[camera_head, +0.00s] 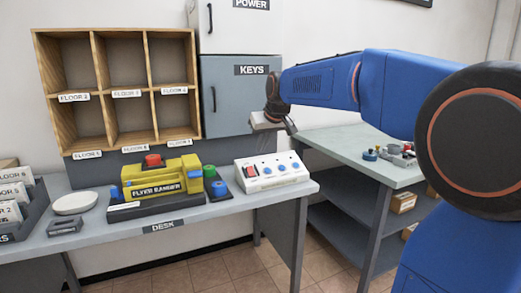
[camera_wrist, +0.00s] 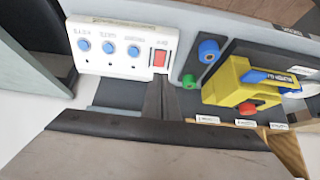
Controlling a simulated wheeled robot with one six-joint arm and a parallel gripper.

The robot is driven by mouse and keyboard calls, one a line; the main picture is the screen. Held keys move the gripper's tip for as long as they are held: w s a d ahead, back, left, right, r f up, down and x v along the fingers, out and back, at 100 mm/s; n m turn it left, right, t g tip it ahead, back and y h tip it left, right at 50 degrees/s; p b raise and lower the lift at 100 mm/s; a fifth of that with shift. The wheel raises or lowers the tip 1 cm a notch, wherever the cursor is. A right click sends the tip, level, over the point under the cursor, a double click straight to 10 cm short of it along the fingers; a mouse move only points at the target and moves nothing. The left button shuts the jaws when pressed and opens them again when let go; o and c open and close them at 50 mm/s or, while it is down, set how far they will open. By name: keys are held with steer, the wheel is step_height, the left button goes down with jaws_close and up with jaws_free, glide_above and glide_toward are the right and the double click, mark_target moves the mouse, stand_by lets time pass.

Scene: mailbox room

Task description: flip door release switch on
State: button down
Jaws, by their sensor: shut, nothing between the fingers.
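A white control panel (camera_head: 272,180) sits on the desk's right end. It has a red rocker switch (camera_head: 251,171) at its left and several blue knobs. In the wrist view the panel (camera_wrist: 118,68) appears upside down at the upper left. Its red switch (camera_wrist: 159,60) is at the right end; the label beside it is too small to read surely. My gripper (camera_head: 291,129) hangs above and beyond the panel, apart from it. In the wrist view its dark fingers (camera_wrist: 161,85) are shut and empty, and look just below the switch in the picture.
A yellow flyer machine (camera_head: 155,178) with a red knob stands left of the panel, with green and blue knobs (camera_head: 216,185) between. A wooden sorter (camera_head: 103,95) and grey keys cabinet (camera_head: 235,95) are behind. A side table (camera_head: 345,145) stands right.

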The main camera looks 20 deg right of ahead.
mark_target(250, 167)
steer(key=shift+w+r+t, duration=0.3)
steer(key=shift+w+r, duration=0.05)
steer(key=shift+w, duration=0.15)
steer(key=x, duration=1.4)
steer(key=shift+w+f+g, duration=0.2)
steer(key=shift+w+g, duration=0.05)
steer(key=shift+g, duration=0.15)
steer(key=shift+s, duration=0.15)
